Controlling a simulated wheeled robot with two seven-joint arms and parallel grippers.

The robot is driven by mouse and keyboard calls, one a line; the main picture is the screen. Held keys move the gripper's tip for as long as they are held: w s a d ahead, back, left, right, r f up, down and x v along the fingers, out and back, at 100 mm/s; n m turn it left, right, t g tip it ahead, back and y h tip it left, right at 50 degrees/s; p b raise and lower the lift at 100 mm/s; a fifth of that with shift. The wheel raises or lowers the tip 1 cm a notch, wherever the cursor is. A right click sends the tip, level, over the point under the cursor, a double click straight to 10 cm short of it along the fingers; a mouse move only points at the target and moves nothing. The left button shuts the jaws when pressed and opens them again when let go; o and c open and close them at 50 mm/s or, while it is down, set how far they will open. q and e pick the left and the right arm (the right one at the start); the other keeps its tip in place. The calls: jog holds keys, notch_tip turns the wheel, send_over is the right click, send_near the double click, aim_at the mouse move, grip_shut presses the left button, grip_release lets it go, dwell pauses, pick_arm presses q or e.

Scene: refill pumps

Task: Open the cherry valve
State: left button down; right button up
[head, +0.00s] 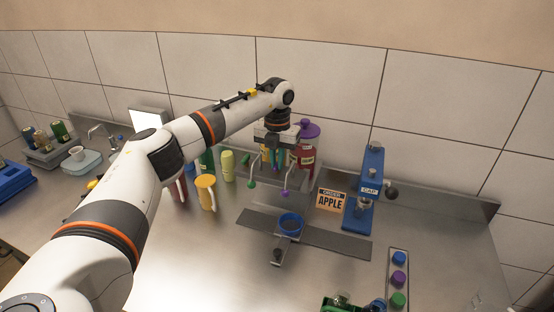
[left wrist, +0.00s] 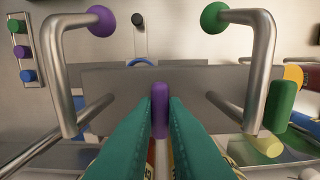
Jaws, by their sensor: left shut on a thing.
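In the head view the left gripper (head: 276,162) reaches down between the two dispenser spouts. One bent metal spout has a purple tip (left wrist: 101,21) and the other a green tip (left wrist: 215,18); they also show in the head view as purple (head: 285,193) and green (head: 250,184). A green handle (left wrist: 280,105) stands to the right in the wrist view. A red bottle with a purple cap (head: 307,128) stands behind the gripper. No cherry label is readable.
A blue-rimmed cup (head: 290,222) sits in a holder in front of the spouts. An order sign reading APPLE (head: 330,200) and a blue cap press (head: 366,190) stand to the right. A tray (head: 399,254) holds blue, purple and green caps. A yellow cup (head: 206,192) stands left.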

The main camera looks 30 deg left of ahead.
pick_arm(q)
jog(key=shift+w+r+n, duration=0.1)
jog(key=shift+r+n, duration=0.1)
jog(key=shift+n, duration=0.1)
jog(key=c, duration=1.5)
grip_release()
jog(key=shift+o, duration=0.2)
jog(key=shift+f, duration=0.1)
jog(key=shift+r+b, duration=0.3)
jog(key=shift+r, duration=0.1)
notch_tip(320, 180, up, 11)
jog(key=b, duration=0.3)
jog(key=shift+r, duration=0.15)
